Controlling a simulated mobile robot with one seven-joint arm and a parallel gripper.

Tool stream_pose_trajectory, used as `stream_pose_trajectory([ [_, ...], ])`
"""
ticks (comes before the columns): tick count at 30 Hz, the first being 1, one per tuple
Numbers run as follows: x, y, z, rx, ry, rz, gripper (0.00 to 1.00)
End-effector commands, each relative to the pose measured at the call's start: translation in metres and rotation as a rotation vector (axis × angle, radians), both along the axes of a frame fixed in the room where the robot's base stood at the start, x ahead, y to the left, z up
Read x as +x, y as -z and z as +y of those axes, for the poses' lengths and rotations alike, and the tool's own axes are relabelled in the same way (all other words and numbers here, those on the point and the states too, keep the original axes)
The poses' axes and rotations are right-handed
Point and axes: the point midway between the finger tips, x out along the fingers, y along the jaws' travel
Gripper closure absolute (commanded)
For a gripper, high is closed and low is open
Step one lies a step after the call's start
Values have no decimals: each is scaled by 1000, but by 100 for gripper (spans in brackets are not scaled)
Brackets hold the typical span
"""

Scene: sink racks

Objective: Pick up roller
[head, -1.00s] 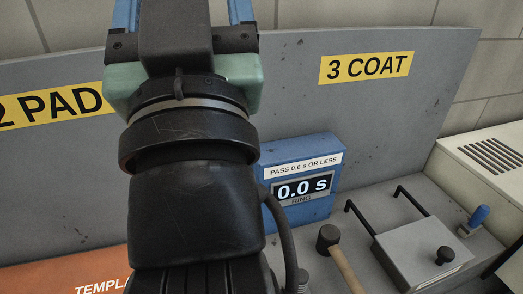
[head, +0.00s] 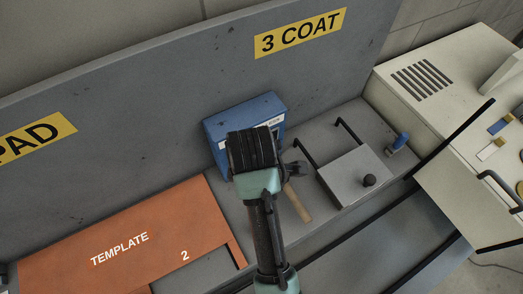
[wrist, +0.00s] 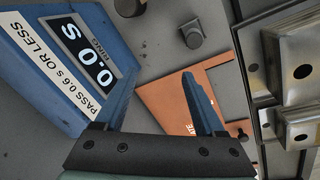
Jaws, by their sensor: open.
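I cannot single out the roller with certainty. A tool with a wooden handle (head: 299,204) and a dark head lies on the bench, partly hidden by my arm. A small blue cylinder (head: 401,140) stands in a pale holder farther right. In the wrist view my gripper (wrist: 160,80) is open and empty, with its blue fingers apart above the grey bench. It is beside the blue timer box (wrist: 50,65). In the head view my arm hides my gripper.
The orange template (head: 125,240) lies at left. A grey box (head: 350,170) with dark bars and a knob sits right of the tool. The upright panel (head: 130,100) backs the bench. A pale machine (head: 450,80) stands at right.

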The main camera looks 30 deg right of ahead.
Motion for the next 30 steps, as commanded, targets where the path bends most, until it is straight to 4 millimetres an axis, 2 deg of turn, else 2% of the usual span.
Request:
stream_pose_trajectory([
  [1, -15, 11, -2, 11, -43, 67, 29],
  [3, -30, 21, -2, 25, -97, 130, 29],
  [6, -41, 30, -1, 39, -141, 175, 29],
  [18, -43, 84, -1, 40, -152, 183, 29],
  [30, -44, 111, -2, 42, -149, 186, 29],
])
